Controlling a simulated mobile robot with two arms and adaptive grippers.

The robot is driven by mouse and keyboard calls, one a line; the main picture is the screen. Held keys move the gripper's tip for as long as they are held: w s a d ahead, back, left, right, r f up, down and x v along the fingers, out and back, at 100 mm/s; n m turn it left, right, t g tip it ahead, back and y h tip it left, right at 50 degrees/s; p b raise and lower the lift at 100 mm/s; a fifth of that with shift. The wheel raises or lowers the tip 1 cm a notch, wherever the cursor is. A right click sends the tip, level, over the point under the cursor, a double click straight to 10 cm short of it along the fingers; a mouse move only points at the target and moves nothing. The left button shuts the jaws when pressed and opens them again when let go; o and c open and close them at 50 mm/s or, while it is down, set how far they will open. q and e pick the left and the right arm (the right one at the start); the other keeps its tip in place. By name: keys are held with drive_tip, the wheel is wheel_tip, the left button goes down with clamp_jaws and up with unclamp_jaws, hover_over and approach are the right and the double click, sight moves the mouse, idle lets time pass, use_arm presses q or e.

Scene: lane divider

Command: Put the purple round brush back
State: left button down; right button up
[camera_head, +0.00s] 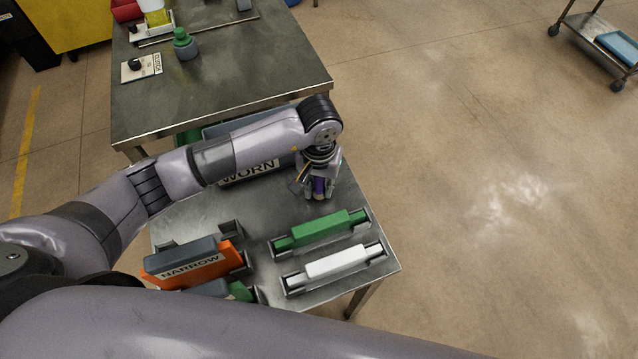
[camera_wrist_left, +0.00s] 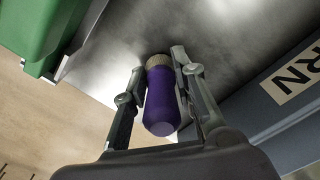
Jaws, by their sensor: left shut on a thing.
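The purple round brush (camera_wrist_left: 162,98) has a smooth purple body and a pale ribbed or bristled end. It is between the fingers of my left gripper (camera_wrist_left: 155,85), which is shut on it. In the head view my left gripper (camera_head: 318,188) points down over the far part of the near metal table (camera_head: 245,215), and a bit of the purple brush (camera_head: 319,185) shows between its fingers. I cannot tell whether the brush touches the table. My right gripper is not in view.
A grey bin marked WORN (camera_head: 248,172) stands left of the gripper, partly behind my arm. A green bar (camera_head: 322,229) and a white bar (camera_head: 337,261) lie in holders nearer me. An orange NARROW holder (camera_head: 190,270) is at the near left. Another metal table (camera_head: 240,70) stands behind.

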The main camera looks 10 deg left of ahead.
use_arm(q)
drive_tip(key=shift+f, duration=0.15)
drive_tip(key=c, duration=1.3)
unclamp_jaws()
drive_tip(key=shift+r, duration=0.2)
wheel_tip(320, 180, up, 11)
drive_tip(key=b, duration=0.3)
drive_tip(key=shift+b, duration=0.3)
drive_tip(key=shift+r, duration=0.5)
